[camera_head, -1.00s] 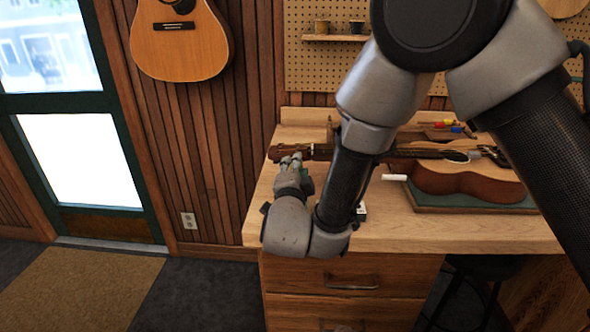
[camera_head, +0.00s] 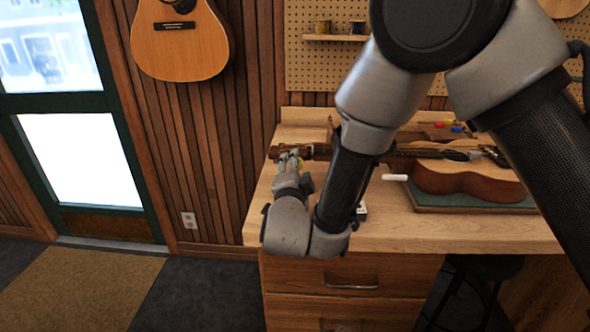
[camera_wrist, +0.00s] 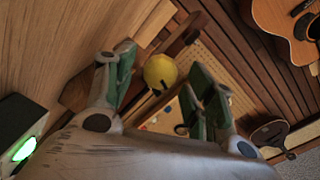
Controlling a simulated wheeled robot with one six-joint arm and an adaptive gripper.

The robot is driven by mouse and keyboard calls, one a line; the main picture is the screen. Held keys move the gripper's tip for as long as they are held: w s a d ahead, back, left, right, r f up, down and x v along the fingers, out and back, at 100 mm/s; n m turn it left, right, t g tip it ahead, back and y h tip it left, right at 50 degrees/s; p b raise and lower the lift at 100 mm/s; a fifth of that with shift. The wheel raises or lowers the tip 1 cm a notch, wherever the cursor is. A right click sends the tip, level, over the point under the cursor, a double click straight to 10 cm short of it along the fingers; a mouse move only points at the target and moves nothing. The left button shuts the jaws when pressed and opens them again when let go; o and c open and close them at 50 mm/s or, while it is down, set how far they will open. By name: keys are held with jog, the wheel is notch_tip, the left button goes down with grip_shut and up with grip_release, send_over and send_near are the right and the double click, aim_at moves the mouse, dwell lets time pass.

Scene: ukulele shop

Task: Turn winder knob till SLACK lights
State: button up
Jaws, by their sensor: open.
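The yellow winder knob (camera_wrist: 160,72) shows in the wrist view between the two green-padded fingers of my gripper (camera_wrist: 163,66). It has a dark mark on its face. Gaps show on both sides of it, so the fingers look apart from it. In the head view my gripper (camera_head: 291,157) is at the headstock end of the small guitar-like instrument (camera_head: 468,184) on the bench. A dark box with a glowing green light (camera_wrist: 24,150) stands at the wrist view's lower left. I cannot read any label on it.
The instrument's body rests on a green-topped stand (camera_head: 475,205) on the wooden workbench (camera_head: 400,232). A white cylinder (camera_head: 394,178) lies beside it. Small coloured pieces sit behind. A guitar (camera_head: 180,40) hangs on the wall.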

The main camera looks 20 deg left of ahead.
jog(key=shift+s, duration=0.1)
jog(key=v, duration=1.1)
jog(key=shift+s+d, duration=0.1)
jog(key=shift+s, duration=0.3)
